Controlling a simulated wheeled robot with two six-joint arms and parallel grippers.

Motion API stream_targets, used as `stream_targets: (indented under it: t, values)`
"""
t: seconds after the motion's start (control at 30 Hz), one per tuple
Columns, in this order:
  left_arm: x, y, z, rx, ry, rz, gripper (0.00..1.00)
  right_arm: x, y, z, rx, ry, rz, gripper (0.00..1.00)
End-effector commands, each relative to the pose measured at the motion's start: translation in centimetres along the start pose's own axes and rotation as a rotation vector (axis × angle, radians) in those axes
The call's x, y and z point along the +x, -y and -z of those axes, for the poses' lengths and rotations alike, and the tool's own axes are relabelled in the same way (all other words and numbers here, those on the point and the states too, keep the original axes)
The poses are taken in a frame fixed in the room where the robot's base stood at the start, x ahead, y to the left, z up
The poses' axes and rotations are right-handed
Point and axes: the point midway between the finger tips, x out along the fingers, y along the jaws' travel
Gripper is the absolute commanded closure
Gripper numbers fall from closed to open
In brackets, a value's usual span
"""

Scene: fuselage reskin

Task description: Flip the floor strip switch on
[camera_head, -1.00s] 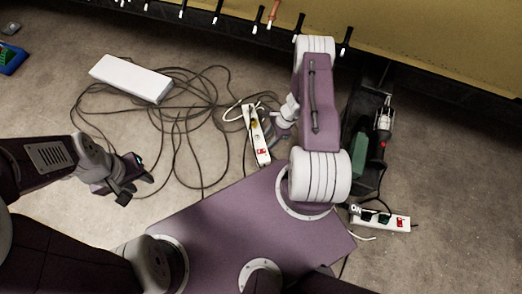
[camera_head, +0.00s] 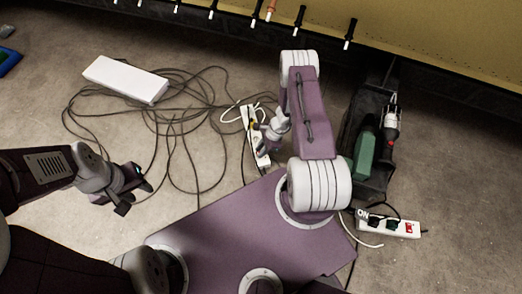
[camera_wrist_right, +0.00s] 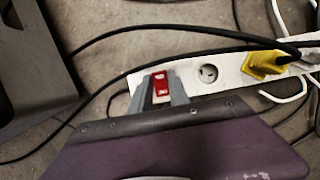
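A white floor strip (camera_head: 250,125) lies near the cables, partly behind my right arm. In the right wrist view the strip (camera_wrist_right: 225,66) shows a red rocker switch (camera_wrist_right: 160,84), a free socket and a yellow plug. My right gripper (camera_wrist_right: 160,93) is open, with one finger on each side of the switch; I cannot tell whether they touch it. A second white strip (camera_head: 388,224) with a red switch and "ON" lettering lies at the right. My left gripper (camera_head: 136,196) is open and empty.
Loose dark cables (camera_head: 190,110) coil over the floor. A white box (camera_head: 125,79) lies at the upper left. A dark tray (camera_head: 362,130) holds a green case (camera_head: 364,152) and a power tool (camera_head: 391,125). A yellow panel (camera_head: 420,30) stands at the back.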

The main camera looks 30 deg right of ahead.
Motion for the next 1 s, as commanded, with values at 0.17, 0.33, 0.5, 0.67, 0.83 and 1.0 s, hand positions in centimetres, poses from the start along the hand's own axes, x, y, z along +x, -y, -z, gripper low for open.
stream_targets:
  t: [0.17,0.33,0.5,0.67,0.83,1.0]
  values:
    - [-0.1,0.0,0.0,0.000,0.000,0.000,0.64,-0.1,0.0,-0.1,-0.001,-0.005,0.000,1.00]
    - [-1.9,0.0,0.2,0.000,0.000,0.000,0.64,-0.2,0.1,-0.7,-0.006,-0.115,0.000,1.00]
    - [-2.5,-0.1,0.3,0.000,0.000,0.000,0.64,0.2,0.2,-0.8,-0.005,-0.222,0.004,1.00]
    - [-2.6,-0.1,0.3,0.000,0.000,0.000,0.64,0.3,0.1,-0.8,-0.002,-0.259,0.002,1.00]
    - [-2.5,-0.1,0.3,0.000,0.000,0.000,0.64,0.3,0.1,-0.7,-0.001,-0.261,0.001,1.00]
    - [-2.5,-0.1,0.3,0.000,0.000,0.000,0.64,0.3,0.1,-0.7,-0.001,-0.260,0.001,0.56]
